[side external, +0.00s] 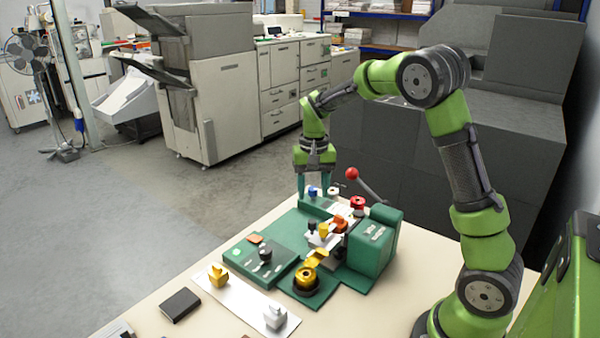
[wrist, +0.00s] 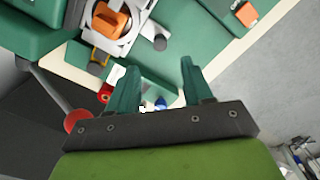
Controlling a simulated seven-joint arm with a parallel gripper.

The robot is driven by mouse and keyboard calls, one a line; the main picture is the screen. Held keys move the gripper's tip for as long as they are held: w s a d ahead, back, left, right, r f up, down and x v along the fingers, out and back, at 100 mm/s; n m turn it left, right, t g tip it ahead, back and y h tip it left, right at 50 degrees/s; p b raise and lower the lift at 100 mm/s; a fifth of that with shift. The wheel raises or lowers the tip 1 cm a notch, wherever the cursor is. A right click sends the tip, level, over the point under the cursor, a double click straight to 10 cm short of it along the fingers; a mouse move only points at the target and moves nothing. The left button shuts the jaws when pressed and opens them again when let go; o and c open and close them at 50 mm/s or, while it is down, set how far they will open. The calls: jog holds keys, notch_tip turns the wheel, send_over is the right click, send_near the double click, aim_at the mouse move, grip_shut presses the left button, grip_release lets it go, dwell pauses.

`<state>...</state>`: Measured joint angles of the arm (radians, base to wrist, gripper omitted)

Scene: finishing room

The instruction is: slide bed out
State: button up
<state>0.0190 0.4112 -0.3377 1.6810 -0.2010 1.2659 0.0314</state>
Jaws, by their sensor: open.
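A green bench machine (side external: 372,250) stands on the table, with a silver metal part like a bed (side external: 322,240) at its middle. In the wrist view a silver part with an orange knob (wrist: 111,20) shows at the upper left; I cannot tell for certain which piece is the bed. My gripper (side external: 314,190) points down above the far end of the machine's green base. Its two green fingers (wrist: 158,72) are apart with nothing held between them. A blue knob (side external: 312,191) is close by the fingers; it also shows low between them in the wrist view (wrist: 160,103).
A lever with a red ball (side external: 352,173) rises right of my gripper. A yellow ring-shaped part (side external: 306,278) and a green control box (side external: 262,259) are at the front. A black block (side external: 180,304) and a white strip (side external: 245,300) lie on the table.

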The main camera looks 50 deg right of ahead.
aim_at(312, 221)
notch_tip(312, 221, down, 9)
dwell(0.3)
grip_shut()
dwell(0.3)
